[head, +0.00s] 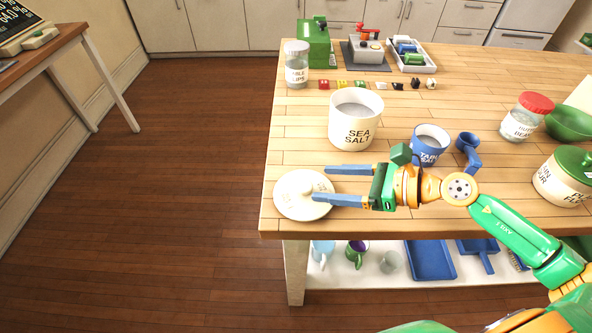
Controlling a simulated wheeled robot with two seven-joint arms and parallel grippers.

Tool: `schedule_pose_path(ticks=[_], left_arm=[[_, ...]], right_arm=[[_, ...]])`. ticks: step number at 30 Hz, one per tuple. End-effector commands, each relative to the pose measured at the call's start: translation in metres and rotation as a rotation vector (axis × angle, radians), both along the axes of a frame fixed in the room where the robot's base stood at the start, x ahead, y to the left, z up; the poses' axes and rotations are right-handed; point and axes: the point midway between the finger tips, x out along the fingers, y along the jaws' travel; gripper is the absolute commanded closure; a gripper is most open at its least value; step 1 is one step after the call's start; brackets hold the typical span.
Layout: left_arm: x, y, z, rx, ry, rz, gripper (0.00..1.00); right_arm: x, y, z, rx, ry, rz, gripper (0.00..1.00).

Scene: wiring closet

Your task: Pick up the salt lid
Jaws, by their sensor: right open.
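The salt lid (290,207) is a round cream lid with a knob on top. It lies on the tabletop at the near left corner. My right gripper (319,183) is open, with its two blue fingers pointing left. The near finger reaches over the lid beside its knob, and the far finger is past the lid's upper right edge. I cannot tell whether a finger touches the lid. The white sea salt canister (355,119) stands open behind the gripper, with pale contents showing. My left gripper is not in view.
A cream canister with a green lid (566,178) and a red-lidded jar (527,117) are farther right. The lid lies close to the wooden table's (300,150) left and front edges.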

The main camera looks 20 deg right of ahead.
Motion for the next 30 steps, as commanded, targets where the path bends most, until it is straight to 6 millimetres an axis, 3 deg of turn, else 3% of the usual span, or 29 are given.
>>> schedule_pose_path(ticks=[10, 15, 20, 23, 29, 30], left_arm=[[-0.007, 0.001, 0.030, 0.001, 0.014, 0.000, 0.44], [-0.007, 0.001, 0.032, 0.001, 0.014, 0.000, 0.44], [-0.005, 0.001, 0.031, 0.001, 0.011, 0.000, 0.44], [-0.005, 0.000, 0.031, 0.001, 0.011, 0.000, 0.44], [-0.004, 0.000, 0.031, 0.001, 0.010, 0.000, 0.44], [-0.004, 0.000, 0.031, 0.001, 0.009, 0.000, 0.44]], right_arm=[[0.029, 0.035, -0.015, 0.009, -0.001, 0.001, 0.24], [0.039, 0.048, -0.028, 0.003, 0.001, 0.001, 0.24], [0.039, 0.048, -0.030, 0.002, 0.001, 0.001, 0.24], [0.039, 0.048, -0.030, 0.002, 0.001, 0.000, 0.46], [0.039, 0.048, -0.030, 0.003, 0.002, 0.000, 1.00], [0.039, 0.048, -0.030, 0.003, 0.002, 0.000, 1.00]])
